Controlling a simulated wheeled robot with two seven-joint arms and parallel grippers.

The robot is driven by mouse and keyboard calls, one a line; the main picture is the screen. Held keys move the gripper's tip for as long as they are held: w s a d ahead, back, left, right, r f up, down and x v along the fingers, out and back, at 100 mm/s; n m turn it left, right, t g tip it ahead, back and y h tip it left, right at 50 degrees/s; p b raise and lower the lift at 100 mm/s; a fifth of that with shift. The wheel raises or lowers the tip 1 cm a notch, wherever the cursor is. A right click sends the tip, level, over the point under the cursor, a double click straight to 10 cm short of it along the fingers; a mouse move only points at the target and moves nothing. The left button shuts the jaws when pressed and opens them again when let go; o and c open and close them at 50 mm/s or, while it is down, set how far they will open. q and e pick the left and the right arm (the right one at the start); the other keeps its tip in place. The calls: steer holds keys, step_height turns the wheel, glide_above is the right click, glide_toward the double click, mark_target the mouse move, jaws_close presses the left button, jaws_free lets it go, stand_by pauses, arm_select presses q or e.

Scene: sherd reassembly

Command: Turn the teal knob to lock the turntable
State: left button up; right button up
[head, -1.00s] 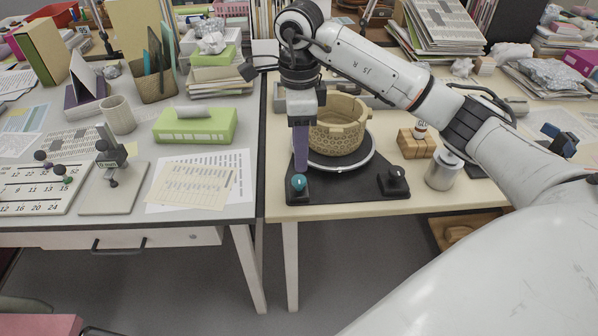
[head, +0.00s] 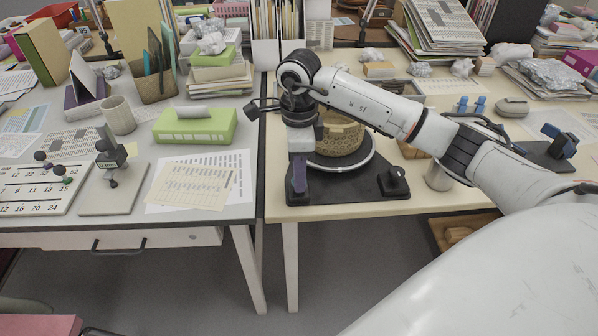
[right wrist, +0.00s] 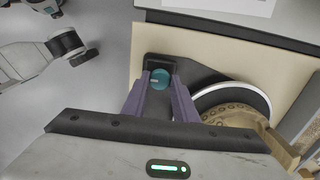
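The teal knob (right wrist: 160,79) shows in the right wrist view, on a dark block at the corner of the turntable's black base (head: 345,190). The two purple fingers of my right gripper (right wrist: 161,84) stand on either side of it. Whether they press on it is not clear. In the head view my right gripper (head: 299,186) points down over the base's front left corner and hides the knob. The turntable (head: 371,160) has a pale rim and carries a tan patterned bowl (head: 340,141), partly hidden by my arm.
A black block (head: 394,182) stands on the base's front right corner. A grey can (head: 438,178) is right of the base, partly behind my arm. The cream table's front edge (head: 430,207) is close to the base. The grey desk (head: 252,205) adjoins at left.

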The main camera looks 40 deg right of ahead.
steer(key=shift+c, duration=0.8)
